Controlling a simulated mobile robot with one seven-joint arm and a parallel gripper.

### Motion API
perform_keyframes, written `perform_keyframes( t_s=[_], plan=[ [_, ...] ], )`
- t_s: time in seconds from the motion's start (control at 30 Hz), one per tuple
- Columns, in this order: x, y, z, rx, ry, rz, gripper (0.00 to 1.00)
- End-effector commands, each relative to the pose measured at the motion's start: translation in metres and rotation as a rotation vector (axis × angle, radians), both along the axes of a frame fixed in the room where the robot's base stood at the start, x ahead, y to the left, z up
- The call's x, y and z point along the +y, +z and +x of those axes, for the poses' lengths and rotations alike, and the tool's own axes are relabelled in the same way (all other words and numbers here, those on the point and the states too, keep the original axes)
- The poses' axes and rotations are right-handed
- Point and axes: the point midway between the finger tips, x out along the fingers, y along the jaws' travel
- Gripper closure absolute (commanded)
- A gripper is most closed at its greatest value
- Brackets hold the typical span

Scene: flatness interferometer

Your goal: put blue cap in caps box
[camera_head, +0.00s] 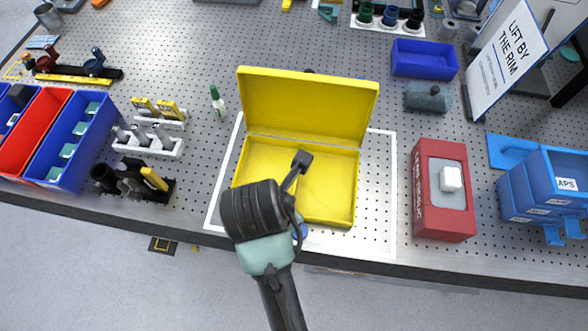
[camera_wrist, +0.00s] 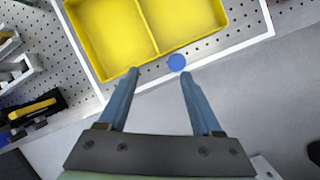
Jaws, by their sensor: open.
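The blue cap (camera_wrist: 176,62) is a small round disc in the wrist view. It lies on the white-framed board, just outside the near wall of the yellow box (camera_wrist: 97,62). The yellow box also shows in the head view (camera_head: 308,105), with its lid standing open at the back and a divider inside; its visible compartments look empty. My gripper (camera_wrist: 159,72) is open and empty. In the wrist view the cap appears between the fingertips, slightly beyond them and closer to the right one. In the head view my wrist hides the fingers and part of the box.
A red case with a white block (camera_head: 441,190) stands right of the yellow box. A green-capped bottle (camera_head: 217,103) and a white rack (camera_head: 148,142) stand left. Blue organisers (camera_head: 547,190) are at far right. The table's front edge is close to the cap.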

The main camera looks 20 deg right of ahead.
Motion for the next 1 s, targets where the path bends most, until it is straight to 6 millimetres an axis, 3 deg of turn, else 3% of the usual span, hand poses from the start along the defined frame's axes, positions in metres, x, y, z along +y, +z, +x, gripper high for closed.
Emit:
perform_keyframes(
  t_s=[0.1,0.2,0.53,0.83,1.0],
  plan=[
    [0.0,-0.011,-0.024,0.118,0.078,-0.012,0.34],
    [0.0,-0.02,-0.029,0.151,0.104,-0.014,0.34],
    [-0.013,-0.075,-0.021,0.152,0.104,-0.013,0.34],
    [-0.018,-0.097,-0.018,0.148,0.104,-0.014,0.34],
    [-0.024,-0.119,-0.018,0.15,0.103,-0.013,0.34]
  ],
)
